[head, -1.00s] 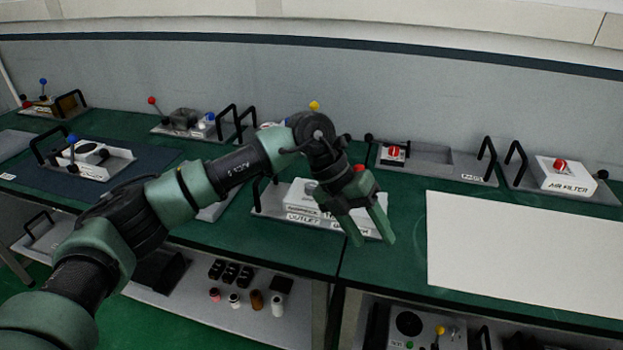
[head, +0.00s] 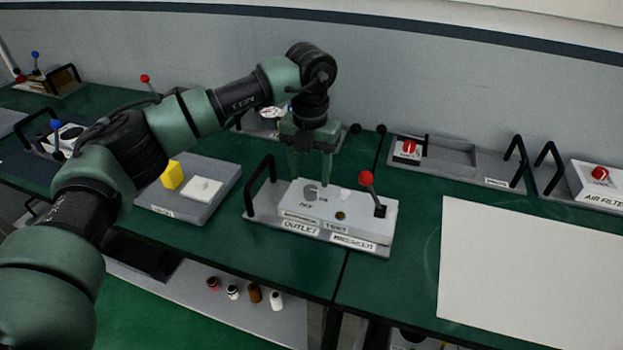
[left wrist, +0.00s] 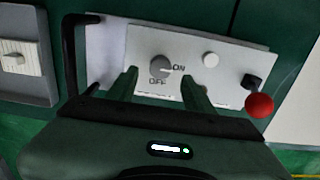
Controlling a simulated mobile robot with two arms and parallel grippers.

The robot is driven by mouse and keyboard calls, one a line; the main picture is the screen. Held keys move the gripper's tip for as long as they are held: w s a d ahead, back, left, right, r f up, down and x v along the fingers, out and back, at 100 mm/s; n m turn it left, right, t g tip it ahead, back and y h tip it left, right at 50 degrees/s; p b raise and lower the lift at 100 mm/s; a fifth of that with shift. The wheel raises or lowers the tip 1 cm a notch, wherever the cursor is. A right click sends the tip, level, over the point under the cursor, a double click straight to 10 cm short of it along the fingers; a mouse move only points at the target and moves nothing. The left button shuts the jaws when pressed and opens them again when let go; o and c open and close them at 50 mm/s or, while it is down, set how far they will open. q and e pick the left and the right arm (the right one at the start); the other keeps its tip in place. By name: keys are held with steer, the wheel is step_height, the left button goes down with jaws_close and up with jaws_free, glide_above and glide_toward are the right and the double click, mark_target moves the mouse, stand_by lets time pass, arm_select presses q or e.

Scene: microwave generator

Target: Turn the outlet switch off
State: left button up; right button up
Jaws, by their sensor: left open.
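The outlet unit is a white box (head: 362,222) on a grey tray with a black handle, labelled OUTLET on its front. On its top, at the left, is a grey round knob switch (head: 309,193). In the left wrist view the knob (left wrist: 160,67) has ON and OFF marked beside it. A red-balled lever (head: 366,178) stands at the box's right end. My left gripper (head: 311,178) points down just above and behind the knob. In the wrist view its fingers (left wrist: 160,85) are apart and empty, with the knob between and beyond the tips. My right gripper is out of view.
A tray with a yellow block (head: 172,175) lies to the left. A white sheet (head: 530,265) covers the table at right. The air filter unit (head: 598,185) and another tray with a red switch (head: 409,148) stand at the back right.

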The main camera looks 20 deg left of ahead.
mark_target(310, 189)
arm_select(q)
step_height(310, 189, down, 3)
steer(key=shift+r, duration=0.2)
steer(key=shift+w+f+p, duration=0.1)
steer(key=shift+f+p, duration=0.2)
steer(key=shift+f, duration=0.4)
jaws_close()
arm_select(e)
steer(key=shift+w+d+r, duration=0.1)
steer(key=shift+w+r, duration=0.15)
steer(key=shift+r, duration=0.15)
